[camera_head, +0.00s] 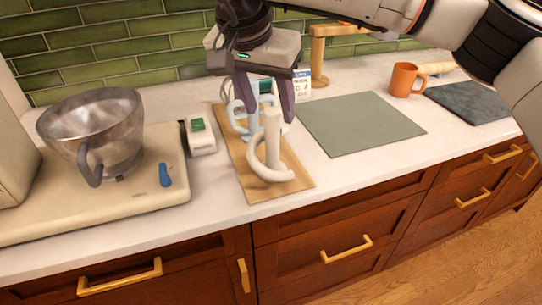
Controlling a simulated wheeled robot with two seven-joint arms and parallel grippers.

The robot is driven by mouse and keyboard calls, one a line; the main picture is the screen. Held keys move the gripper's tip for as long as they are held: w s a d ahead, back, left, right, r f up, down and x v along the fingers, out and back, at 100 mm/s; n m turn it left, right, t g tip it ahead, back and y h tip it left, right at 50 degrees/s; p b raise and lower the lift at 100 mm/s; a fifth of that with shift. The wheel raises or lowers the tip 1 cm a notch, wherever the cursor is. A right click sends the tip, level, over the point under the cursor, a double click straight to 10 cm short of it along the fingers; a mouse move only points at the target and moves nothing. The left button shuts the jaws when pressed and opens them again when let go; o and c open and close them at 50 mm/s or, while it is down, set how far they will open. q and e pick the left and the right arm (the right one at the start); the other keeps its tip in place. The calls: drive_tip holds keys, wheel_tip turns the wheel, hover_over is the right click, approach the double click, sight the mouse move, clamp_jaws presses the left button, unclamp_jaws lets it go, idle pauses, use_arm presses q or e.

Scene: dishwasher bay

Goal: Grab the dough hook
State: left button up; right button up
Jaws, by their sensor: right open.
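A white dough hook (268,158) with a curled lower end and an upright shaft stands on a wooden board (298,182) on the counter. A pale blue attachment (240,118) with a looped shape stands behind it, partly hidden by my gripper. My right gripper (266,110) is above the board, pointing down with its two purple-grey fingers apart. The top of the hook's shaft shows between the fingers. I cannot tell whether either finger touches it. My left gripper is not in view.
A grey-green mat (360,123) lies right of the board. An orange mug (405,80) and dark slab (470,103) are farther right.

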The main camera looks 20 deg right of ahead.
sight(271, 114)
drive_tip(key=shift+p+x, duration=0.35)
drive_tip(key=shift+x, duration=2.05)
clamp_jaws()
